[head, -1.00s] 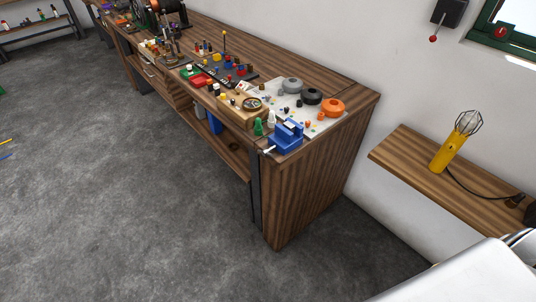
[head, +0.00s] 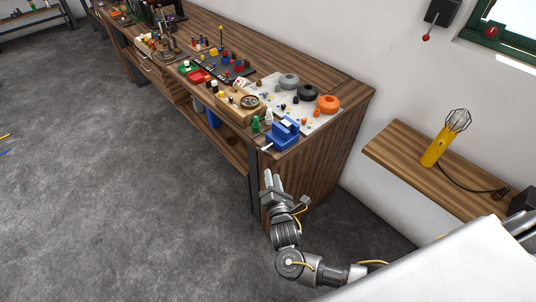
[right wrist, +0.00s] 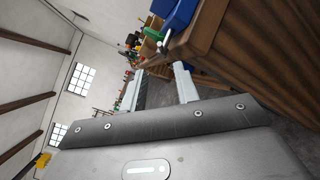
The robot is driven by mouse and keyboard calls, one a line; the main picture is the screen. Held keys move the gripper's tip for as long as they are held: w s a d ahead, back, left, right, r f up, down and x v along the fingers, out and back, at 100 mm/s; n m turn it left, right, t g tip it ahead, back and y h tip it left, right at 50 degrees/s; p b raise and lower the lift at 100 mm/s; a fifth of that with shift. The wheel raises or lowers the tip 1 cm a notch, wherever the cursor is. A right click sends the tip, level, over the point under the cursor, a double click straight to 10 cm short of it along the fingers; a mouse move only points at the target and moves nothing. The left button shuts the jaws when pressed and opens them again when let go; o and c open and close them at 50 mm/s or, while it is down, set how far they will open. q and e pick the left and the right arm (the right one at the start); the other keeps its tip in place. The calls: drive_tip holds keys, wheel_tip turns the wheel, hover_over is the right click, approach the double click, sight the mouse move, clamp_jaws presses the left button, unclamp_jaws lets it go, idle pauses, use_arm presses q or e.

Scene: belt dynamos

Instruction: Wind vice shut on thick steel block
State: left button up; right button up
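The blue vice (head: 284,134) is at the near right corner of the workbench, with its pale handle (head: 266,148) sticking out past the front edge. Its blue body also shows at the top of the right wrist view (right wrist: 180,16), with the metal handle (right wrist: 166,44) below it. I cannot make out a steel block in its jaws. My right gripper (head: 272,178) is below and in front of the vice, apart from it, fingers pointing up. In the right wrist view its two fingers stand apart with nothing between them. My left gripper is not in view.
The wooden workbench (head: 325,150) carries a compass box (head: 240,106), green and white pieces beside the vice, and grey, black and orange (head: 327,104) round parts. A wall shelf (head: 400,160) with a yellow lamp (head: 436,150) is at right. The floor before the bench is clear.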

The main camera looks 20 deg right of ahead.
sight(267, 147)
drive_tip(key=w, duration=0.3)
drive_tip(key=w+d, duration=0.1)
drive_tip(key=w, duration=0.3)
drive_tip(key=w+d+p, duration=0.1)
drive_tip(key=w, duration=0.2)
drive_tip(key=shift+w, duration=0.2)
drive_tip(key=shift+s, duration=0.1)
clamp_jaws()
